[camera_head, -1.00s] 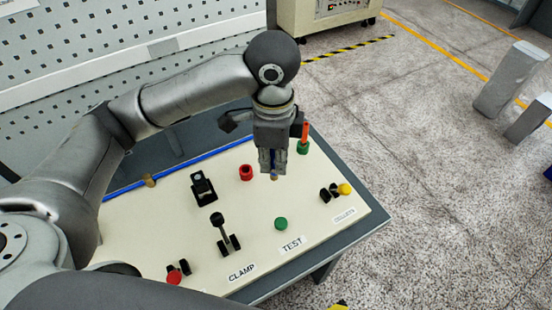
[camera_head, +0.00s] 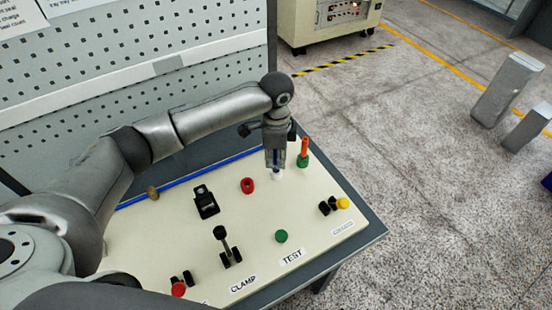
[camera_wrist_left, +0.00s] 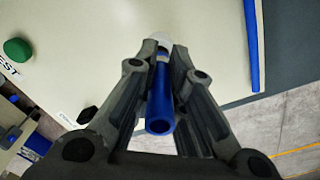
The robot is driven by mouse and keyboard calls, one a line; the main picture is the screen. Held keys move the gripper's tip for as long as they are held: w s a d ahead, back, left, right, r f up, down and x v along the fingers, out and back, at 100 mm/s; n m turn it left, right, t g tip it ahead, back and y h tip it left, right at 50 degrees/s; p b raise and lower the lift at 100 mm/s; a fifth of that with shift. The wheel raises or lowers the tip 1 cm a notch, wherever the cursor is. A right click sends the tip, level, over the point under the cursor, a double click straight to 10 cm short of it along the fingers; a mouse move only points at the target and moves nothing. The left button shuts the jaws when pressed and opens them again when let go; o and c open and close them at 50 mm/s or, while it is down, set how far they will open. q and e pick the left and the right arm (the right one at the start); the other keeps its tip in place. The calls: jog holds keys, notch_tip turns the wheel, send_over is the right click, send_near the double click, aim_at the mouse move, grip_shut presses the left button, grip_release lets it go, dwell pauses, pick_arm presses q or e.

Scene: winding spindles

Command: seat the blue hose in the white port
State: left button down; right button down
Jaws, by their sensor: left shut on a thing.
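My left gripper (camera_head: 275,166) is shut on the blue hose (camera_wrist_left: 160,98) and points down at the panel. The hose is a short blue tube, its open end facing the camera in the left wrist view. A pale band shows near its far end. The white port (camera_head: 277,175) is directly below the fingertips in the head view, and its white edge (camera_wrist_left: 160,37) shows beyond the hose in the left wrist view. The fingers partly hide the contact, so I cannot tell how far the hose is in the port. My right gripper is not in view.
A green port (camera_head: 302,161) with an orange hose (camera_head: 304,146) stands close to the right of the gripper. A red port (camera_head: 247,186) is to the left. A black latch (camera_head: 206,200), a clamp lever (camera_head: 222,238) and a green button (camera_head: 281,237) are on the panel.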

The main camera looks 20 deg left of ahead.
pick_arm(q)
jog(key=shift+f, duration=0.85)
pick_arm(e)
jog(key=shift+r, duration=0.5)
pick_arm(q)
jog(key=shift+f, duration=0.15)
jog(key=c, duration=1.5)
grip_release()
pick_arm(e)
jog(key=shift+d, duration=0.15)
